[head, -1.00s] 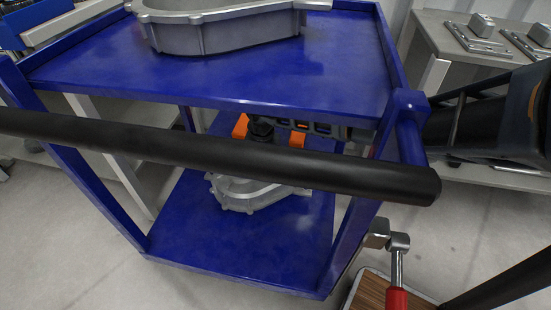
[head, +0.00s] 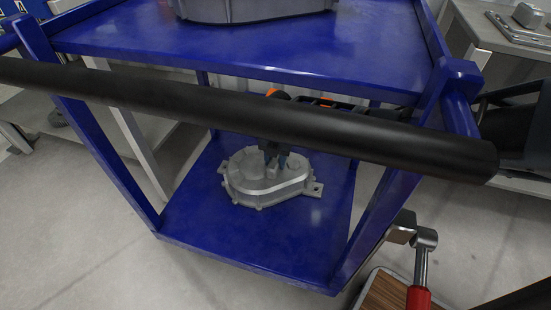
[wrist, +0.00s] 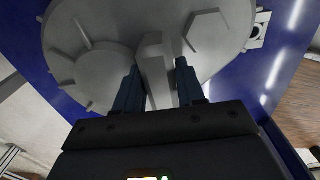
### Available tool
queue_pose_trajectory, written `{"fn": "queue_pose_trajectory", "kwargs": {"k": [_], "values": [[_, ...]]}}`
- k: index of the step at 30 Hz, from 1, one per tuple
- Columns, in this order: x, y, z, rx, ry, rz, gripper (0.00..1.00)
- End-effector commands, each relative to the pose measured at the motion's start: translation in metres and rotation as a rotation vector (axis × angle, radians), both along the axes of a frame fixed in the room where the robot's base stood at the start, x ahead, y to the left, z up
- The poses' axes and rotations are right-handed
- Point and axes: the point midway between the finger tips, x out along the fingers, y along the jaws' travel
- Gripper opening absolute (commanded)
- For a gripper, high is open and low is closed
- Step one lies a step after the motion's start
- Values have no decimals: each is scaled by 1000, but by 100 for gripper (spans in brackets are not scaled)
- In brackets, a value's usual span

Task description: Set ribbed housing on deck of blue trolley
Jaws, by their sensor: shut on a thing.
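The ribbed housing (head: 262,183) is a grey metal casting with a rounded outline, bolt lugs and a raised rib on top. It is over the lower deck (head: 240,230) of the blue trolley, lying flat and at or very near the deck surface; I cannot tell whether it touches. My gripper (head: 275,158) reaches down from above, partly hidden by the trolley's black handle bar (head: 200,107). In the wrist view the two dark fingers (wrist: 158,88) are shut on the upright rib of the housing (wrist: 85,62).
Another grey casting (head: 250,8) stands on the trolley's upper deck (head: 250,45), above the arm. Blue posts frame the lower deck. A red-handled tool (head: 419,290) and a wooden surface (head: 385,292) are at the lower right. Bare deck lies in front of the housing.

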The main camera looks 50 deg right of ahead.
Motion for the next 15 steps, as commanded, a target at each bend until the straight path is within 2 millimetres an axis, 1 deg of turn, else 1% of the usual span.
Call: {"fn": "queue_pose_trajectory", "kwargs": {"k": [1,5,6,13,15], "values": [[2,-2,4,-2,-6,0,0],[2,-2,4,-2,-6,0,0],[0,0,0,0,1,0,43],[0,0,0,0,0,0,64],[0,0,0,0,0,0,64]]}}
